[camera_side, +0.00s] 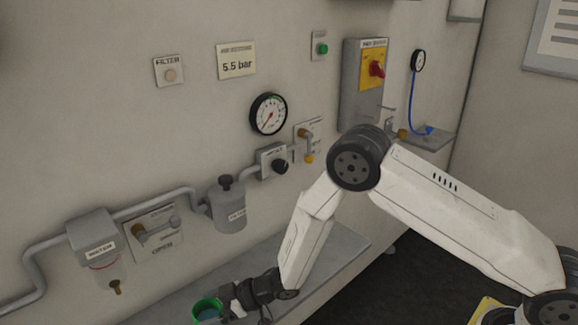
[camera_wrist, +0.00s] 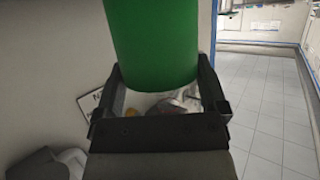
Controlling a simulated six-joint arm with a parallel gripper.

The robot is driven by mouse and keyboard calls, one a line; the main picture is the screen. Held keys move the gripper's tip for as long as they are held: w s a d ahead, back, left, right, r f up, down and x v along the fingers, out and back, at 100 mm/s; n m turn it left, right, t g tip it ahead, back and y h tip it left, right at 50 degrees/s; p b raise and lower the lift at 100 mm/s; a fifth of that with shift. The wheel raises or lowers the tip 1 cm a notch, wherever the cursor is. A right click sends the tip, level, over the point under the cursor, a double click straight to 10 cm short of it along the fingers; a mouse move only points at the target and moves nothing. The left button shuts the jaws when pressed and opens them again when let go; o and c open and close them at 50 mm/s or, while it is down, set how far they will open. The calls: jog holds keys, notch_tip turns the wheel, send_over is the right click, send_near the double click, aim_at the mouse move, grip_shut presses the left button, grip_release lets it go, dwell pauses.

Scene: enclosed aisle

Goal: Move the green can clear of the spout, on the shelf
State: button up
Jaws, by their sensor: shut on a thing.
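The green can (camera_side: 208,309) is at the lower edge of the side view, with its open top showing. My gripper (camera_side: 228,304) is shut on it from the right. In the wrist view the green can (camera_wrist: 152,45) stands between the two fingers of my gripper (camera_wrist: 160,82). The grey shelf (camera_side: 325,252) runs along the wall under the pipework. Whether the can's base touches the shelf is hidden. A small brass spout (camera_side: 115,287) hangs below the water bowl, left of the can and apart from it in the picture.
A filter housing (camera_side: 228,205) and a lever valve (camera_side: 155,230) are on the wall above. A switch box (camera_side: 363,80), a pressure gauge (camera_side: 268,114) and a small ledge (camera_side: 432,136) are further right. The shelf right of my gripper looks bare.

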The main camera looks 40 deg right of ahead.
jog(key=shift+f, duration=0.6)
jog(key=shift+f, duration=0.15)
jog(key=o, duration=0.9)
jog(key=shift+r, duration=0.2)
jog(key=shift+v, duration=6)
jog(key=shift+f, duration=0.15)
